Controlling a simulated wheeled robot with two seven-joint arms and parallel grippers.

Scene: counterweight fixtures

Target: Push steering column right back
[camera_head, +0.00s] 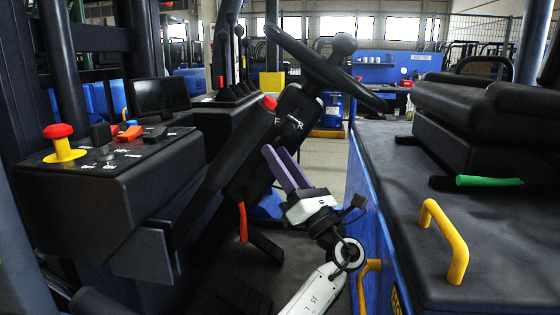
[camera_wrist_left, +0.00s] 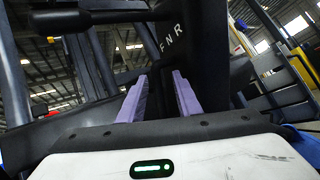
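The black steering column (camera_head: 292,122) leans up and right at the middle of the head view. It carries the steering wheel (camera_head: 325,68) with a round knob. In the left wrist view the column (camera_wrist_left: 200,45) stands upright with the letters F, N and R. My left gripper (camera_head: 280,150) has two purple fingers, on the near lower side of the column. In the left wrist view my left gripper (camera_wrist_left: 162,76) has its fingers apart, with the dark column behind their tips and nothing clearly gripped. I cannot tell whether the tips touch the column. My right gripper is not in view.
A console with a red-and-yellow button (camera_head: 60,143) and a monitor (camera_head: 160,96) stands at left. An orange lever (camera_head: 242,222) and dark pedals (camera_head: 265,246) are below the column. At right are a black seat (camera_head: 480,120), a green-handled lever (camera_head: 489,181) and a yellow handle (camera_head: 447,240).

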